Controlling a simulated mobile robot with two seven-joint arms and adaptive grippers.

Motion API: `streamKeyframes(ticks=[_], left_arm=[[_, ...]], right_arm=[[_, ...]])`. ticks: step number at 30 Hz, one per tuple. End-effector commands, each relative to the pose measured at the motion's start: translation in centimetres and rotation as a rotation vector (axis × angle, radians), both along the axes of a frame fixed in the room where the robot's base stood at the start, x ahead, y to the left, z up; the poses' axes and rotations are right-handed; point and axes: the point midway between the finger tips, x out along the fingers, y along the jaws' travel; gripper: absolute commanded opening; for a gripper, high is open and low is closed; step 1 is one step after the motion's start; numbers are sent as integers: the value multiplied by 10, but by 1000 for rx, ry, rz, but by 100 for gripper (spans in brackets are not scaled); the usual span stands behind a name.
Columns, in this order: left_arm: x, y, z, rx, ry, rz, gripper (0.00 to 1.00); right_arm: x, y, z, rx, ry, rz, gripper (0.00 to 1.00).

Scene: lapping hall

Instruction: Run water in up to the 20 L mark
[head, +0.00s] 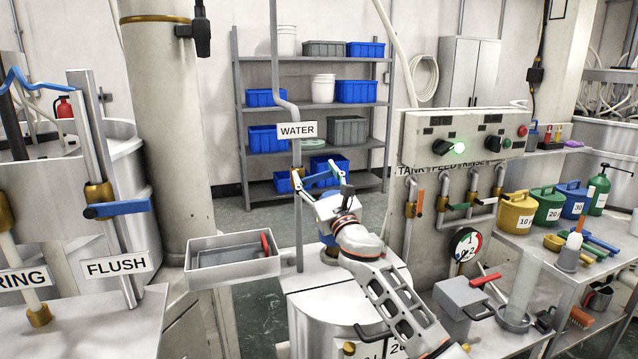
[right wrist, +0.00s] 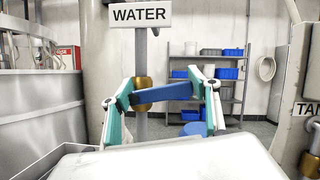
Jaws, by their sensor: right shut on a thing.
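The WATER sign (head: 296,130) hangs on a grey standpipe (head: 298,225); it also shows in the right wrist view (right wrist: 140,14). The pipe has a brass valve (right wrist: 143,98) with a blue lever (right wrist: 172,92), which lies nearly level, crosswise to the pipe. My right gripper (head: 320,181) is shut on this lever, with a finger at each end of it in the right wrist view. Below my right arm stands a pale tank (head: 318,315) with dark figures low on its side, partly cut off. I cannot see a water level. My left gripper is not in view.
A grey open tray (head: 232,262) sits left of the pipe. The FLUSH pipe (head: 118,266) has another blue lever (head: 118,208). A control panel (head: 465,135) and a bench with jugs (head: 516,213) stand right. Shelves (head: 312,105) stand behind.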

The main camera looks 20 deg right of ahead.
Motion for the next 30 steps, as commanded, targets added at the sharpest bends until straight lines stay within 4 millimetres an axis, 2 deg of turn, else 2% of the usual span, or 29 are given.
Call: streamKeyframes(ticks=[1, 7, 16, 17, 18, 19, 30], left_arm=[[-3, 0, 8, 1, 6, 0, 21], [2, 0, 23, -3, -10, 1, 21], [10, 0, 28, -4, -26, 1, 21], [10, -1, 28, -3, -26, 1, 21], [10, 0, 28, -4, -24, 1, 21], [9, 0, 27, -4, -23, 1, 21], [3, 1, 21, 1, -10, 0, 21]], right_arm=[[-2, 2, 7, -48, -4, 4, 22], [-3, 6, 7, -137, -6, 7, 22], [-3, 6, 6, -143, -7, 6, 22], [-3, 6, 6, -143, -7, 6, 63], [-3, 6, 6, -143, -7, 6, 73], [-3, 6, 6, -143, -7, 6, 78], [-4, 5, 5, -143, -6, 4, 78]])
